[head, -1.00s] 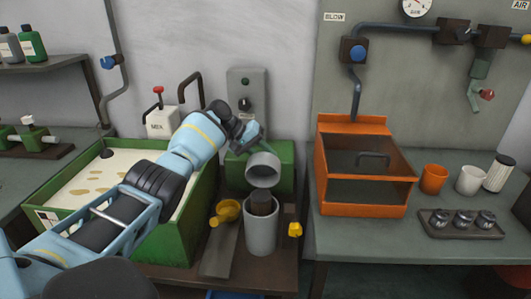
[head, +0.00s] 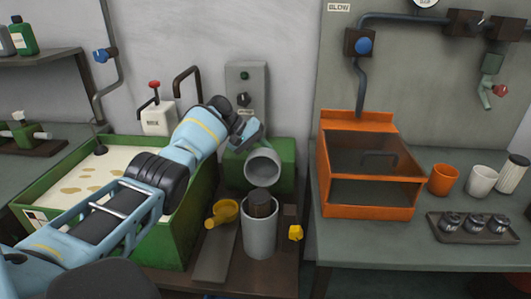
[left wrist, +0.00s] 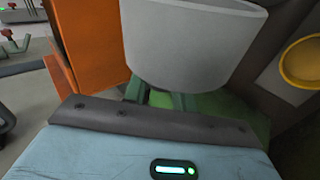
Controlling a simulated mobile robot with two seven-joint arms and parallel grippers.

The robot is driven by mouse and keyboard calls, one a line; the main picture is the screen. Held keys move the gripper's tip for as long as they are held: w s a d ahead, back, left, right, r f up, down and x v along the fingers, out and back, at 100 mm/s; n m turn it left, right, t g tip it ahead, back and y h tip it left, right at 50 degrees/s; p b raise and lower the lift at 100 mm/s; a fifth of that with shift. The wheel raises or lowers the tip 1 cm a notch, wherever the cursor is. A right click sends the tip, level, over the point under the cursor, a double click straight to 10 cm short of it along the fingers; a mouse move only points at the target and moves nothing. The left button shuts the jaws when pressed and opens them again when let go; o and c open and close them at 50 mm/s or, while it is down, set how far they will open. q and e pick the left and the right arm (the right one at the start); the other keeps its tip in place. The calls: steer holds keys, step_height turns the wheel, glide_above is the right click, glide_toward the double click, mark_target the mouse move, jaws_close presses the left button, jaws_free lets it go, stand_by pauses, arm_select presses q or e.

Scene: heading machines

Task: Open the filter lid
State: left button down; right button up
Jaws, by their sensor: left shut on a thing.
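The grey filter housing (head: 260,238) stands upright on the bench, with a dark cylindrical filter (head: 260,204) showing in its open top. The grey, cup-shaped filter lid (head: 263,173) is up above and behind the housing, tilted with its hollow mouth facing forward. My left gripper (head: 252,134) reaches over from the left and is shut at the back of the lid; the exact grip is hidden. In the left wrist view a large grey cup-shaped wall, apparently the lid (left wrist: 190,45), fills the top centre. My right gripper is in neither view.
A green machine block (head: 284,160) is behind the lid. A yellow scoop (head: 221,213) and a yellow knob (head: 295,233) flank the housing. A green tank (head: 180,235) is left, under my arm. An orange open box (head: 368,211) stands on the right bench.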

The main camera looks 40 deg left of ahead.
arm_select(q)
steer(key=shift+w+a+f, duration=0.15)
steer(key=shift+f, duration=0.5)
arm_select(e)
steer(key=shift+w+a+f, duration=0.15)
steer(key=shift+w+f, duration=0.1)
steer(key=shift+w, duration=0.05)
arm_select(q)
steer(key=c, duration=1.2)
jaws_free()
steer(key=shift+o, duration=0.2)
steer(key=shift+r, duration=0.1)
steer(key=shift+r, duration=0.1)
steer(key=shift+a+r, duration=0.25)
steer(key=v, duration=0.7)
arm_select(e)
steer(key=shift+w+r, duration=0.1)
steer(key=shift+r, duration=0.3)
arm_select(q)
steer(key=shift+f, duration=0.1)
